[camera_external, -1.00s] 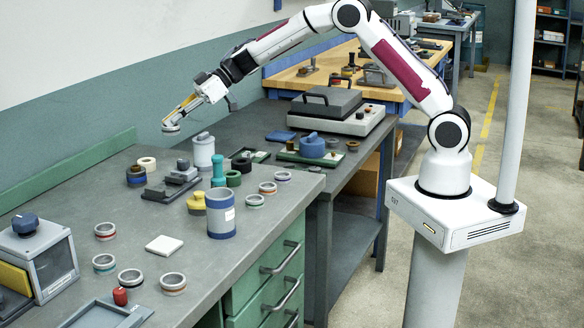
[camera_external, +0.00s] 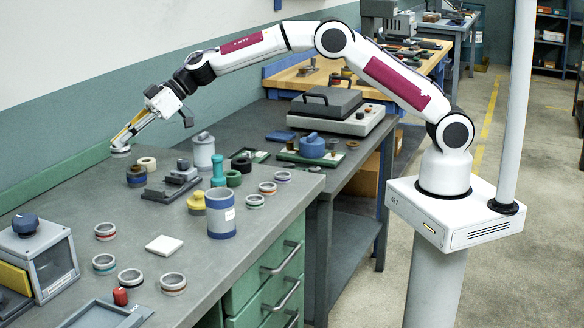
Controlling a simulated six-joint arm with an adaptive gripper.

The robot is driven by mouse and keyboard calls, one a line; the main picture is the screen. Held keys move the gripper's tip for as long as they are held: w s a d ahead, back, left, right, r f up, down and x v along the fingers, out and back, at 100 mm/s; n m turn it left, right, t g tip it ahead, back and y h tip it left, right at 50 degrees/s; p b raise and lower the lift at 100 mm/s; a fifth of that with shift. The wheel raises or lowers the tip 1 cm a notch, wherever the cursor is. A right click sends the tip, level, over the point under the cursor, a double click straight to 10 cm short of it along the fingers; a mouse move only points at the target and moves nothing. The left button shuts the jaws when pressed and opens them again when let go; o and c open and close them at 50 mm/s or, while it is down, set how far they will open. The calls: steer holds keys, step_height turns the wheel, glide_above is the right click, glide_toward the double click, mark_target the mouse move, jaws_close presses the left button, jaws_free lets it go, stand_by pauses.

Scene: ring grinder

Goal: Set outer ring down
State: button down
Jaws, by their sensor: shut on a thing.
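My gripper (camera_external: 123,141) is at the far left of the workbench, angled down, and is shut on the outer ring (camera_external: 120,150). The ring is a small, pale grey metal ring beneath the fingertips, partly hidden by them. It is low over the back of the grey bench top (camera_external: 205,258), close to the green back rail. I cannot tell whether its underside touches the bench.
A cream ring (camera_external: 147,163) and a dark ring stack (camera_external: 136,177) stand just right of the held ring. A grey fixture (camera_external: 172,186) and a white canister (camera_external: 204,150) are further right. Several banded rings lie toward the front. The bench left of the gripper is clear.

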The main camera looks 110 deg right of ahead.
glide_above(131, 206)
steer(key=shift+d+f, duration=0.15)
steer(key=shift+f, duration=2.25)
steer(key=shift+f, duration=3.1)
steer(key=shift+f, duration=1.9)
steer(key=c, duration=2.2)
jaws_free()
steer(key=shift+f, duration=0.1)
steer(key=shift+o, duration=0.2)
